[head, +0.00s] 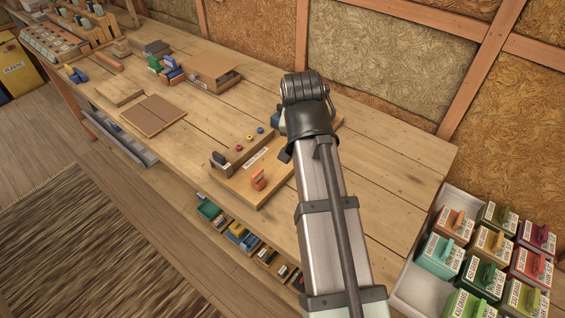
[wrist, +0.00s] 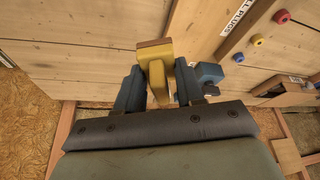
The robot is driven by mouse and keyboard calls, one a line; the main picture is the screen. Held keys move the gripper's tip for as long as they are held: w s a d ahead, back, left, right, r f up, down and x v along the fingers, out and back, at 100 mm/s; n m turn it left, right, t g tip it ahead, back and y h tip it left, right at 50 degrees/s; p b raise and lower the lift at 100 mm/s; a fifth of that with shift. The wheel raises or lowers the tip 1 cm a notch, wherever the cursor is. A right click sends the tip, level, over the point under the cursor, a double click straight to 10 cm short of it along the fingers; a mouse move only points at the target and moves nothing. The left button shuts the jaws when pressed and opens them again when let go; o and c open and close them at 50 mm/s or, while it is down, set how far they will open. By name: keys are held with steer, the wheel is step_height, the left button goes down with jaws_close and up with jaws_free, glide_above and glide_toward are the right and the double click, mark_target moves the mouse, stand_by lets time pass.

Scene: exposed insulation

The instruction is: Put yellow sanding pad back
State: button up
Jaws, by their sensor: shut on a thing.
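The yellow sanding pad (wrist: 155,65) shows in the wrist view, with a brown face on its far side. My gripper (wrist: 157,85) is shut on it, one dark finger on each side. A wooden table top lies beyond the pad; I cannot tell whether the pad touches it. A blue object (wrist: 208,73) is close to the right finger. In the head view my arm hides the pad and the fingers, which are near the right end of a wooden board (head: 238,187).
The board carries red, yellow and blue knobs and an orange object (head: 259,179). A white tray (head: 408,290) of several coloured, handled blocks stands at the right. The table's right part is clear.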

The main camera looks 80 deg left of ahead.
steer(key=s+a, duration=0.3)
steer(key=s, duration=0.3)
steer(key=shift+w+a+f+m+t+h, duration=0.25)
steer(key=shift+f+m, duration=0.55)
steer(key=shift+f, duration=0.7)
steer(key=shift+w+a+f+m+t+h, duration=0.15)
steer(key=shift+a+f+m+t, duration=0.15)
steer(key=shift+f+m, duration=0.85)
steer(key=shift+w+a+f+m+t+h, duration=0.1)
steer(key=shift+w+a+f+m+t, duration=0.25)
steer(key=shift+f, duration=1.5)
steer(key=shift+s+f, duration=0.1)
steer(key=shift+s, duration=0.05)
steer(key=o, duration=1)
steer(key=v, duration=1.2)
